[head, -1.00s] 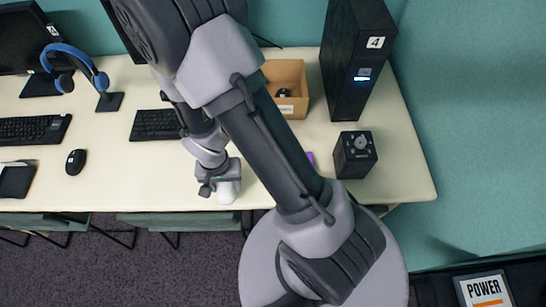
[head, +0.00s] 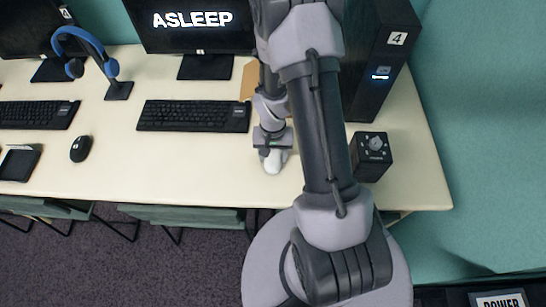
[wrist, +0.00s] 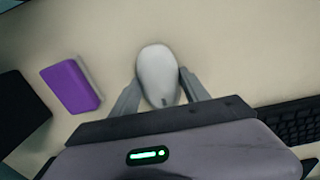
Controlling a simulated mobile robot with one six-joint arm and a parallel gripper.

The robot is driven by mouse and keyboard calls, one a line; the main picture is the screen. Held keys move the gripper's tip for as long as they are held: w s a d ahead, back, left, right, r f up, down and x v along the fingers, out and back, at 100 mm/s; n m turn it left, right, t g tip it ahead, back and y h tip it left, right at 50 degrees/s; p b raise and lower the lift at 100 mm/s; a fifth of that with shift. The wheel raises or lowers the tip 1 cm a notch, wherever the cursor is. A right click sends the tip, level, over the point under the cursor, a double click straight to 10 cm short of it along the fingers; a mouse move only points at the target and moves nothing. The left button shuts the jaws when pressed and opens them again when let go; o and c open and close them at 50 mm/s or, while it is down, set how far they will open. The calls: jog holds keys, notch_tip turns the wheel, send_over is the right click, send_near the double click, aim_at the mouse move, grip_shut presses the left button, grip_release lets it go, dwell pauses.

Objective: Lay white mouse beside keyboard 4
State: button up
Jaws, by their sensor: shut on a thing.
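The white mouse (head: 274,163) is in my gripper (head: 273,150), just right of the black keyboard (head: 193,116) in front of the screen reading ASLEEP. The wrist view shows the mouse (wrist: 158,72) between the two grey fingers of my gripper (wrist: 160,82), which is shut on it. In that view a corner of the keyboard (wrist: 292,122) shows at the right edge. I cannot tell whether the mouse touches the table. I see no number on the keyboard itself.
A black tower marked 4 (head: 385,75) and a black cube (head: 371,156) stand right of my arm. A cardboard tray (head: 249,80) is partly hidden behind my arm. Table (head: 190,165) in front of the keyboard is clear.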

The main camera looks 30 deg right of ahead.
jog(key=shift+c, duration=0.6)
jog(key=shift+f, duration=0.1)
jog(key=o, duration=1.5)
